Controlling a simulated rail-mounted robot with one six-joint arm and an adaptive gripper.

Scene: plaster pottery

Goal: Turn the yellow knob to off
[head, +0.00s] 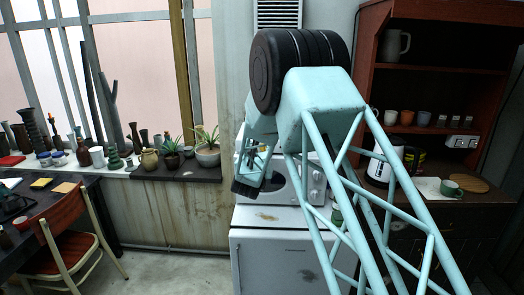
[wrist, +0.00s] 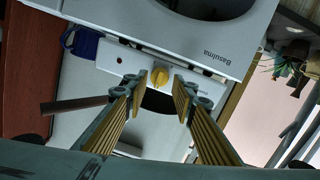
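The yellow knob (wrist: 160,75) sits on the white front panel of an appliance marked "Basulma" in the wrist view, with a small red light beside it on the left. My gripper (wrist: 160,84) is open, its two ribbed yellow-lined fingers spread with the knob between and just beyond their tips. I cannot tell whether either tip touches the knob. In the head view my gripper (head: 247,180) is in front of the white appliance (head: 317,183), and my arm hides much of it. The yellow knob does not show there.
A white cabinet (head: 275,262) stands under the appliance. A wooden shelf with cups (head: 423,118) and a white kettle (head: 380,165) is at right. Potted plants (head: 207,152) line the sill at left. A red chair (head: 70,235) stands by the desk, with open floor to its right.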

